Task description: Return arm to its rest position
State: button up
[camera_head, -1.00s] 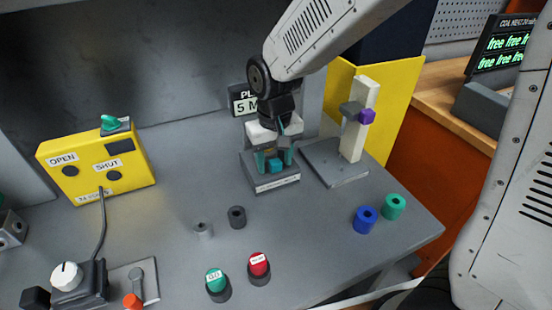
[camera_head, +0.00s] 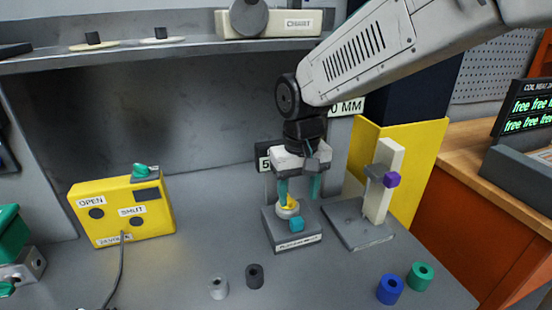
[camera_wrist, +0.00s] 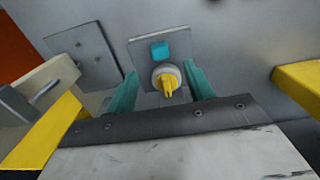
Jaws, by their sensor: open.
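My gripper (camera_head: 300,188) hangs from my arm above a small grey fixture (camera_head: 291,243) with a label on its front. Its two teal fingers are apart. Below and between them is a pale round part with a yellow top (camera_head: 288,204), standing on the fixture. A teal block (camera_head: 296,224) sits in front of the round part. In the wrist view, the yellow-topped part (camera_wrist: 167,82) shows between the open fingertips (camera_wrist: 160,86), with gaps on both sides. The teal block (camera_wrist: 160,50) is beyond it.
A stand (camera_head: 378,195) with a purple piece (camera_head: 391,180) is close on the right, before a yellow panel (camera_head: 413,170). A yellow control box (camera_head: 122,212) is at left. A shelf (camera_head: 170,55) runs above. Blue (camera_head: 390,289) and green (camera_head: 420,276) cylinders stand front right.

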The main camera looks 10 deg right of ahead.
jog(key=s+d+r+m, duration=0.1)
jog(key=s+d+r, duration=0.1)
jog(key=s+d, duration=0.6)
jog(key=s+d+r+m+t, duration=0.1)
jog(key=s+d+r, duration=0.2)
jog(key=s+d, duration=0.5)
jog(key=s, duration=0.5)
jog(key=shift+r, duration=0.3)
